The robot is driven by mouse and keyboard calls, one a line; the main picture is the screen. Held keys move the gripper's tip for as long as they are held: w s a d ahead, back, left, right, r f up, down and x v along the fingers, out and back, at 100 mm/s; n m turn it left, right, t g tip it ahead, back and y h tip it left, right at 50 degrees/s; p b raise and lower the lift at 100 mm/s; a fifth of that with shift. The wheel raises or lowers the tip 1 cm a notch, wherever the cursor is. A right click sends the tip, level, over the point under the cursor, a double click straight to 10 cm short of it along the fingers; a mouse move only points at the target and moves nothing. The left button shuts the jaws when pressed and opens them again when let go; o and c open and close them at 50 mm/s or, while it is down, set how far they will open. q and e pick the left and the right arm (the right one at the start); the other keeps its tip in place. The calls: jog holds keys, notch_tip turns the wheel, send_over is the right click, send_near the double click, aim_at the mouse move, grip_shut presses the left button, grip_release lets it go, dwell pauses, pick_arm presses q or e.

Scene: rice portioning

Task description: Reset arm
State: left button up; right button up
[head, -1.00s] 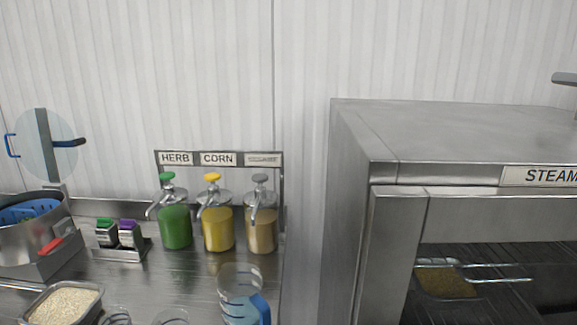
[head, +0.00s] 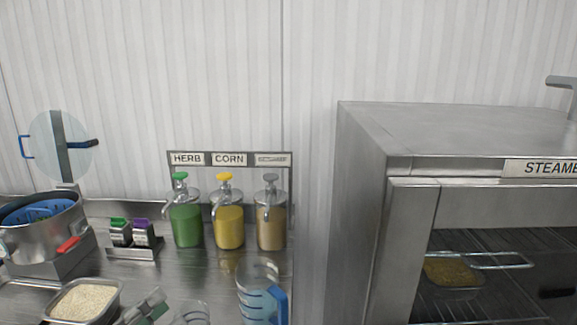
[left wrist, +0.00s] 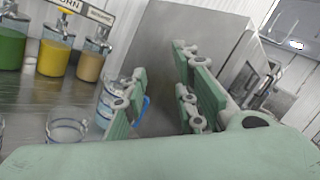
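The gripper does not appear to touch either. My right gripper is not seen in either view.
Green, yellow and tan pump bottles (head: 229,228) stand along the back wall. A pot (head: 42,228) is at the left, near two small shakers (head: 131,233). The steamer (head: 362,190) fills the right; a food tray (head: 452,272) sits on its rack.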

pick_arm(q)
jog(key=w+a+n+t+y, duration=0.4)
jog(key=a+n+y, duration=0.5)
jog(key=n, duration=0.7)
jog(key=s+a+f+n+g+y, duration=0.2)
jog(key=s+f+n+g+y, duration=0.15)
jog(key=f+n, duration=0.55)
jog(key=s+a+f+n+g+y, duration=0.2)
jog(key=f+n+g+y, duration=0.3)
jog(key=f, duration=0.5)
jog(key=s+d+f+n+g+h, duration=0.55)
jog(key=s+d+f+g, duration=0.25)
jog(key=s+d+f, duration=0.6)
notch_tip(320, 180, down, 26)
jog(key=s+m+g, duration=0.1)
jog(key=s+g, duration=0.1)
jog(key=s, duration=0.1)
jog(key=s+a+f, duration=0.2)
jog(key=s+f, duration=0.6)
jog(key=s+a+f, duration=0.2)
jog(key=s+f, duration=0.6)
jog(key=shift+s+f+g, duration=0.15)
jog(key=shift+s+g, duration=0.15)
jog(key=shift+g, duration=0.05)
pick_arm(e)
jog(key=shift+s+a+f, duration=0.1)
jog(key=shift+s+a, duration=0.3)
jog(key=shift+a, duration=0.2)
